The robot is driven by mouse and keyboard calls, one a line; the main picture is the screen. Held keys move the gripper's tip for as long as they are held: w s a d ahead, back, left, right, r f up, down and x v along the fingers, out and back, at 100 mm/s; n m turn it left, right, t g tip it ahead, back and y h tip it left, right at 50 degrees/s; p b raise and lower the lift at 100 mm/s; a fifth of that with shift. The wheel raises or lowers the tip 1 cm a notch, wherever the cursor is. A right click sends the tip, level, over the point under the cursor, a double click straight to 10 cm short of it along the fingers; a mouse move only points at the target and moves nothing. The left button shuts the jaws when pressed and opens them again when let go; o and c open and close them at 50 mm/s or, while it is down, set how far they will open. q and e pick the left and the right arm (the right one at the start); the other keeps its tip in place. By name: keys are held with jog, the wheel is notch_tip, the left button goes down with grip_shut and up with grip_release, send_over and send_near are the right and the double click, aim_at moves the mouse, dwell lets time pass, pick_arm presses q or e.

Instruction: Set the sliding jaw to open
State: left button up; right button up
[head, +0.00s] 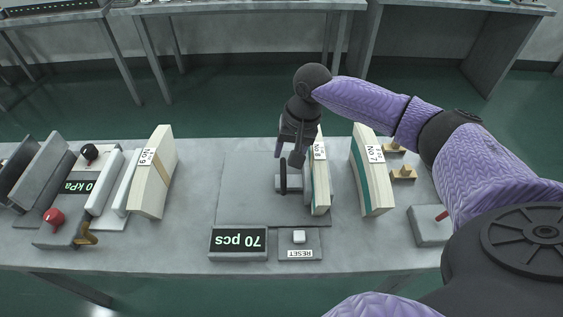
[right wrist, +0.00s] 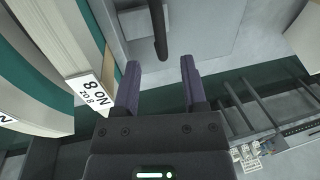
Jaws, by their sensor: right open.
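A grey jaw-like block (head: 292,187) with a dark upright handle (head: 283,178) stands on a grey plate (head: 240,185) in the middle of the table. I take this block as the sliding jaw; its exact position is partly hidden. A stack marked No 8 (head: 320,180) stands just right of it. My right gripper (head: 288,155) is open and empty, pointing down close above the handle. In the right wrist view the gripper (right wrist: 159,65) has its fingers apart, with the dark handle (right wrist: 159,30) just beyond the fingertips and between their lines. My left gripper is not in view.
A 70 pcs display (head: 238,243) and a RESET button box (head: 299,243) lie in front. Stacks No 9 (head: 152,175) and No 7 (head: 371,175) flank the plate. A 0 kPa device (head: 85,187) is at left, a red-lever box (head: 430,226) at right. The plate's left part is clear.

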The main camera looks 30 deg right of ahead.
aim_at(284, 168)
jog(key=f, duration=0.1)
jog(key=f+b, duration=0.1)
jog(key=f, duration=0.3)
jog(key=shift+w+a, duration=0.3)
jog(key=shift+a, duration=0.1)
jog(key=shift+r, duration=0.1)
grip_shut()
dwell(0.8)
